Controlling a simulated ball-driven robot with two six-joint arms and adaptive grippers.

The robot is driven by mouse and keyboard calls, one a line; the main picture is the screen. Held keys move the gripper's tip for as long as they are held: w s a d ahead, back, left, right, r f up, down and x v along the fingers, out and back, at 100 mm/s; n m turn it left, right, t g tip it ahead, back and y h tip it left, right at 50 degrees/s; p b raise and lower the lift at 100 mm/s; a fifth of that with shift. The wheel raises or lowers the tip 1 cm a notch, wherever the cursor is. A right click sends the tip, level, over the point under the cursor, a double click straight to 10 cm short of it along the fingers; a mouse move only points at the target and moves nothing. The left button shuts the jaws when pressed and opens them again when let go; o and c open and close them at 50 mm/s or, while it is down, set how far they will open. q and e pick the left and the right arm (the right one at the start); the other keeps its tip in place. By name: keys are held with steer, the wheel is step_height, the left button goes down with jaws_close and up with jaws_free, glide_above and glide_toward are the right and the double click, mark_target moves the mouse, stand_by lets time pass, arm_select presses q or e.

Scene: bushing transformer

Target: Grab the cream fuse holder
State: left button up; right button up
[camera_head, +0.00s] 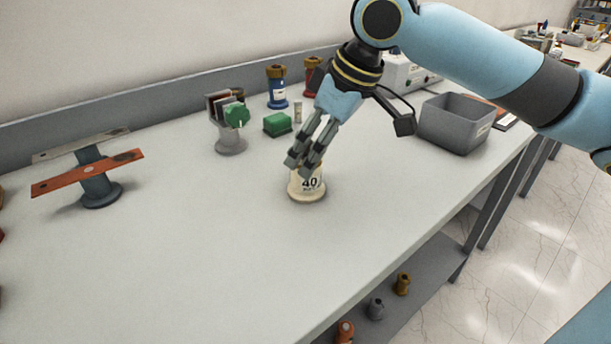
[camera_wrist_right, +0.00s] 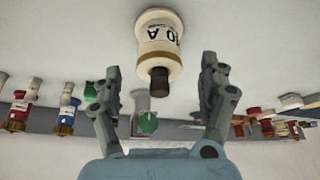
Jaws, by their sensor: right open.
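The cream fuse holder (camera_head: 306,188), marked "40", stands upright on the grey workbench (camera_head: 230,250) in the head view. My right gripper (camera_head: 302,164) is just above it, and its fingers partly hide its top. In the right wrist view the cream fuse holder (camera_wrist_right: 158,32) appears upside down, with a dark brown stub on its end. The stub lies between the two spread fingers of my right gripper (camera_wrist_right: 160,66), with room on both sides. The right gripper is open and holds nothing. My left gripper is not in view.
Behind stand a green-knobbed part (camera_head: 232,118), a green block (camera_head: 277,123), a blue bushing (camera_head: 277,88) and a red one (camera_head: 311,76). A grey bin (camera_head: 455,122) is to the right. The bench front is clear.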

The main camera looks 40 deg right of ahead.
mark_target(301, 190)
steer(key=x, duration=0.4)
steer(key=shift+b, duration=0.35)
steer(key=shift+w+f, duration=0.2)
steer(key=shift+f, duration=0.2)
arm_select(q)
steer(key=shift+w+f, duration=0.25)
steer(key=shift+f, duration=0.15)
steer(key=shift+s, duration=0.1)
arm_select(e)
steer(key=shift+c, duration=1.1)
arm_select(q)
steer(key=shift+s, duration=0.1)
arm_select(e)
steer(key=c, duration=1.2)
steer(key=shift+r, duration=0.2)
steer(key=shift+c, duration=0.2)
